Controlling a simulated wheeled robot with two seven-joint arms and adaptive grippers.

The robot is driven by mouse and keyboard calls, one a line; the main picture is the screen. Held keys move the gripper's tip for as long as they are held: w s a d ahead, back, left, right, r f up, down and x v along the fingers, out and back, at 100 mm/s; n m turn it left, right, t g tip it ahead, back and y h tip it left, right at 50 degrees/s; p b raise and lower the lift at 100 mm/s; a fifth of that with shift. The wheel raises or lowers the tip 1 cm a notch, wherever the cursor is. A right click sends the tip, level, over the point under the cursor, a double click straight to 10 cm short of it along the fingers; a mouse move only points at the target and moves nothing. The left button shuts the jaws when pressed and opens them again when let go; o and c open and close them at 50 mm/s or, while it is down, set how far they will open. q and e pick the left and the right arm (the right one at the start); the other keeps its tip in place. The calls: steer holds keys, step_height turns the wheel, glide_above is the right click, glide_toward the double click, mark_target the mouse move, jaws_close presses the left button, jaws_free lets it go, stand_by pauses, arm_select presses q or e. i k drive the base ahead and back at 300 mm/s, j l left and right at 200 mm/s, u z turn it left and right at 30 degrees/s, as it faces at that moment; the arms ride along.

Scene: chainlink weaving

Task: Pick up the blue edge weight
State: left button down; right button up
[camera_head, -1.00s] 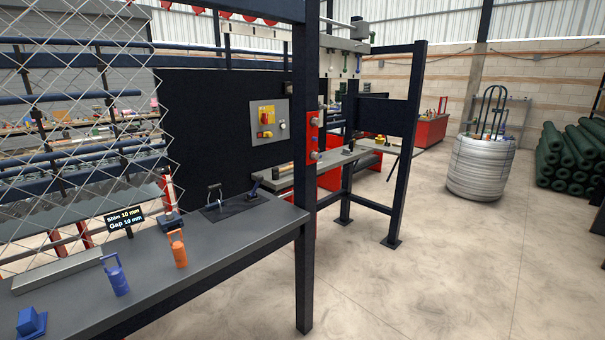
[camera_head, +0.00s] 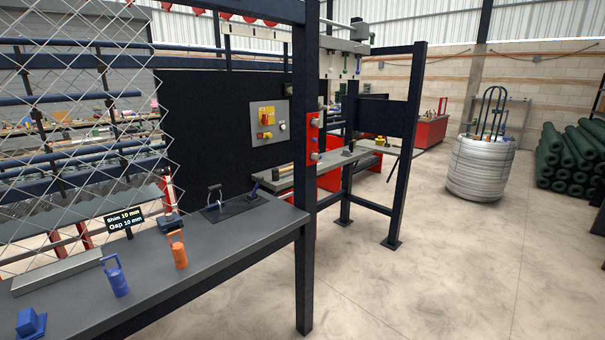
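A blue edge weight (camera_head: 119,282), a cylinder with a loop handle on top, stands upright on the dark grey bench (camera_head: 215,258) near its front edge at the left. An orange weight (camera_head: 179,254) of the same shape stands to its right and a little farther back. Neither of my grippers shows in the head view.
A blue block (camera_head: 31,322) sits at the bench's near left. A grey metal bar (camera_head: 58,272) lies behind the weights, below the hanging chainlink mesh (camera_head: 80,130). A small display (camera_head: 125,221) stands behind them. A dark post (camera_head: 304,200) rises at the bench's right end. Open floor lies right.

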mark_target(115, 276)
steer(key=u, duration=1.35)
